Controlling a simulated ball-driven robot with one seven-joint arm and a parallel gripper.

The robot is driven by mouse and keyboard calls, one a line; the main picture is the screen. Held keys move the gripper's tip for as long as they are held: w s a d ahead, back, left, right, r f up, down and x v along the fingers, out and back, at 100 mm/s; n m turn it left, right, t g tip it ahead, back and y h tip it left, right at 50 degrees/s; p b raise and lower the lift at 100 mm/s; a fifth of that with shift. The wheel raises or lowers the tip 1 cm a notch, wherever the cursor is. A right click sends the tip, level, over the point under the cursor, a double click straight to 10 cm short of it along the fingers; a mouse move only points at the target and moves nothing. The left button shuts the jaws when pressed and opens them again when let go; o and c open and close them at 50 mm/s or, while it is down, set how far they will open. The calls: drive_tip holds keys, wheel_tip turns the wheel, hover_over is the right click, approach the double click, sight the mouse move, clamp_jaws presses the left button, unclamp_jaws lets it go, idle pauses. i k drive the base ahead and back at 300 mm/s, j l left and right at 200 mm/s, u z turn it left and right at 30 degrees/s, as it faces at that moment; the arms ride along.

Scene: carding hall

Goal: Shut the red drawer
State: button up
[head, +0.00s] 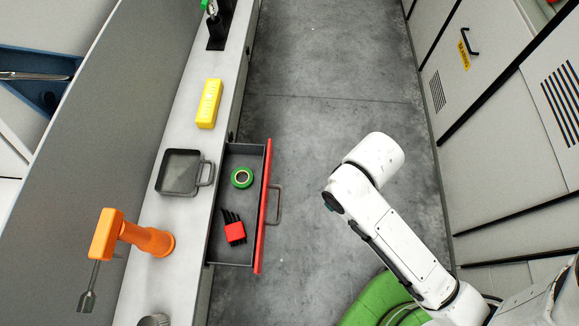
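The red drawer (263,205) stands pulled out from the long grey counter on the left. Its front is red, with a grey bar handle (275,205) on the aisle side. Inside the dark tray lie a green tape ring (241,178) and a red holder with black prongs (235,232). My white arm reaches in from the lower right and bends over the aisle, right of the drawer and apart from it. My gripper does not show in the head view, so its state is hidden.
On the counter (188,125) are a yellow block (209,104), a square grey pan (180,172), an orange tool-like object (140,236) and a black stand (216,32). Pale cabinets (500,120) line the right side.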

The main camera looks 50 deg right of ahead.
sight(251, 204)
drive_tip(key=j+z, duration=0.1)
drive_tip(key=z, duration=0.35)
drive_tip(key=j+z, duration=0.1)
drive_tip(key=z, duration=0.4)
drive_tip(key=j+z, duration=0.1)
drive_tip(key=z, duration=0.35)
drive_tip(key=k+j+z, duration=0.1)
drive_tip(key=z, duration=0.85)
drive_tip(key=k+z, duration=0.15)
drive_tip(key=z, duration=0.3)
drive_tip(key=k+j+u, duration=0.1)
drive_tip(key=k, duration=0.25)
drive_tip(key=k+u, duration=0.1)
drive_tip(key=u, duration=0.3)
drive_tip(key=k+l+u, duration=0.1)
drive_tip(key=u, duration=0.35)
drive_tip(key=k+u, duration=0.15)
drive_tip(key=u, duration=0.25)
drive_tip(key=k+j+u, duration=0.1)
drive_tip(key=u, duration=0.35)
drive_tip(key=k+j+u, duration=0.1)
drive_tip(key=u, duration=0.3)
drive_tip(key=k+j+u, duration=0.1)
drive_tip(key=u, duration=0.35)
